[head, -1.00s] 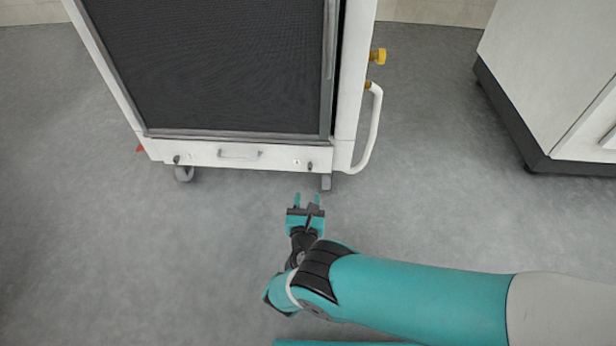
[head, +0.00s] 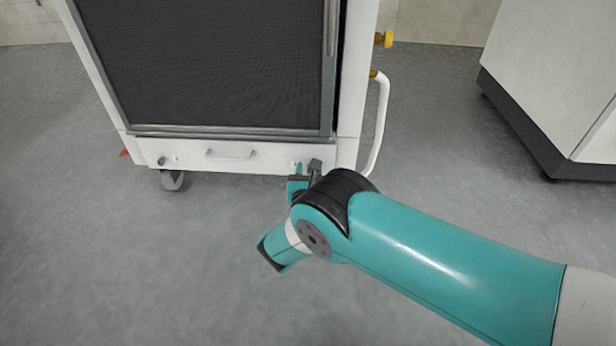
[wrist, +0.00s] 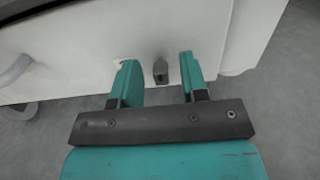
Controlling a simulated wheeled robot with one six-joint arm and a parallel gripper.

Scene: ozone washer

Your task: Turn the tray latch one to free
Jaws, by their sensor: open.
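The tray front (head: 190,156) is a white panel along the bottom of the washer, with a pale bar handle (head: 232,153) in its middle. A small dark latch (head: 161,161) sits at its left end. A second dark latch (wrist: 160,70) sits at the right end and shows in the wrist view between my fingers. My gripper (wrist: 157,82) is open, one teal finger on each side of this right latch, with gaps to both. In the head view my gripper (head: 305,174) is at the panel's right end, partly hidden by my arm. Which latch is number one I cannot tell.
The washer has a dark mesh front (head: 205,65) above the tray. A white hose (head: 381,120) and a yellow knob (head: 384,39) are on its right side. A castor (head: 172,180) stands below left. A white cabinet (head: 560,80) stands at right. The floor in front is clear.

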